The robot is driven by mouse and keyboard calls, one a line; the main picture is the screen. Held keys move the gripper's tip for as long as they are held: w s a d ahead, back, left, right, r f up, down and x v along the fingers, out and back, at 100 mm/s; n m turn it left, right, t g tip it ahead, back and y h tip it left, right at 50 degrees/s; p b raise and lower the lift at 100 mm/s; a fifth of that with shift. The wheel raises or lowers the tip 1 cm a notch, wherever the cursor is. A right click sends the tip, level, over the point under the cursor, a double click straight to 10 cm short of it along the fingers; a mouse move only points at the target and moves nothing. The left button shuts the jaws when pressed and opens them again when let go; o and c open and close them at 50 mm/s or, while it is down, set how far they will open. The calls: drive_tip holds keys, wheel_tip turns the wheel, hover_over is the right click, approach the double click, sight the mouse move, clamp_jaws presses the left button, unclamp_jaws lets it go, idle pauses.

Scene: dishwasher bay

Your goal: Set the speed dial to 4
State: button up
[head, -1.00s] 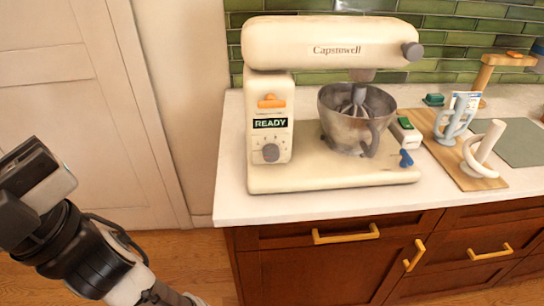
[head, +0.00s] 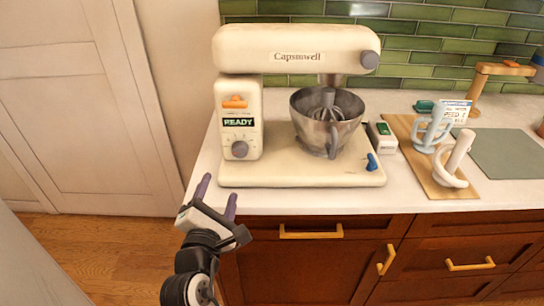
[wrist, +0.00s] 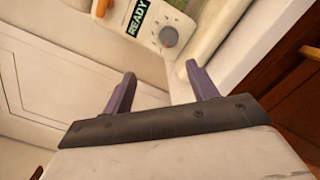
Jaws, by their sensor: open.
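A cream stand mixer (head: 300,45) stands on the white counter. Its control panel has an orange lever (head: 235,102), a display (head: 239,122) reading READY and a grey round speed dial (head: 240,149) low down. In the wrist view the dial (wrist: 168,37) is ahead, beyond the fingertips; its setting is too small to read. My gripper (head: 217,186) is open and empty, with its purple fingers pointing up at the counter's left front edge, below and left of the dial. It also shows in the wrist view (wrist: 160,82), touching nothing I can make out.
A steel bowl (head: 328,118) with a whisk sits in the mixer, and a blue lever (head: 372,162) is at its base. A wooden board (head: 455,188) with mug-like attachments lies to the right. Wooden drawers (head: 310,250) are below the counter. A white door (head: 80,110) is at left.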

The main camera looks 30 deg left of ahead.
sight(239, 153)
drive_tip(key=shift+h, duration=0.3)
drive_tip(key=x, duration=0.8)
drive_tip(key=f+x, duration=0.1)
drive_tip(key=x, duration=0.3)
drive_tip(key=shift+w+d+p, duration=0.25)
drive_tip(key=shift+w+p, duration=0.05)
drive_tip(key=shift+w, duration=0.15)
drive_tip(key=shift+w+a+n, duration=0.2)
drive_tip(key=shift+w+n, duration=0.1)
drive_tip(key=shift+w, duration=0.2)
drive_tip(key=c, duration=1)
